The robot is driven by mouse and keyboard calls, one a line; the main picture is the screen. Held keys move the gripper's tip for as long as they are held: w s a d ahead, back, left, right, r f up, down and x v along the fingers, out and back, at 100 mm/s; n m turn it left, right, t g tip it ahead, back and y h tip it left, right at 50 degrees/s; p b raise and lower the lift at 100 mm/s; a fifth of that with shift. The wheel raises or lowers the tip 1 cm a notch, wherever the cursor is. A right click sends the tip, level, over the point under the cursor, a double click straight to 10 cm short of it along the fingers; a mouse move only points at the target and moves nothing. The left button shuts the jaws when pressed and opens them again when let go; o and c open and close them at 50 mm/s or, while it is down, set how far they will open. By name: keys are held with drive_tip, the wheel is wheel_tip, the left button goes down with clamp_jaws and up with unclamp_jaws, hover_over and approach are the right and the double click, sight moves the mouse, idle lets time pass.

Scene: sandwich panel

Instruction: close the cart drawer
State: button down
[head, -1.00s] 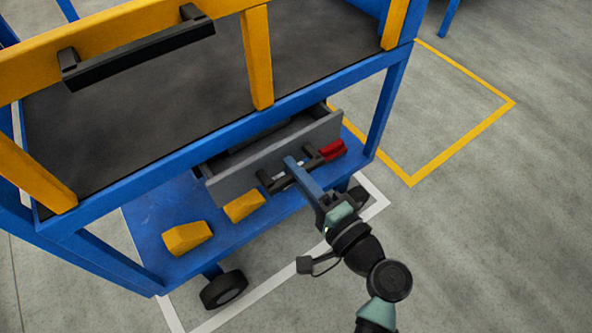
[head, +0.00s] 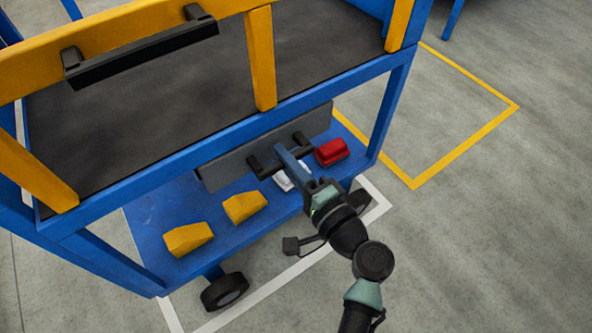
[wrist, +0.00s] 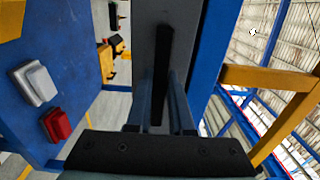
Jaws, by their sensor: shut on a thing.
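The cart drawer shows its grey front panel (head: 230,160) below the cart's dark top deck in the head view. The drawer front looks close to the cart frame, and no drawer interior shows. A black bar handle (head: 264,164) runs along the front. My gripper (head: 284,152) is shut on the handle. In the wrist view the two fingers (wrist: 165,110) lie on either side of the black handle (wrist: 161,70), with the grey drawer front (wrist: 178,45) behind it. Whether a small gap is left behind the panel is hidden.
The blue lower shelf (head: 150,212) holds two yellow blocks (head: 188,238), a white item (head: 283,181) and a red item (head: 331,151) below the drawer. A blue post (head: 388,108) stands to the right. The floor to the right is clear.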

drive_tip(key=shift+w+a, duration=0.15)
drive_tip(key=shift+w, duration=0.1)
drive_tip(key=c, duration=0.8)
unclamp_jaws()
drive_tip(key=shift+s, duration=0.1)
drive_tip(key=p+v, duration=0.4)
drive_tip(key=v, duration=0.8)
drive_tip(key=shift+s+d, duration=0.25)
drive_tip(key=shift+s, duration=0.05)
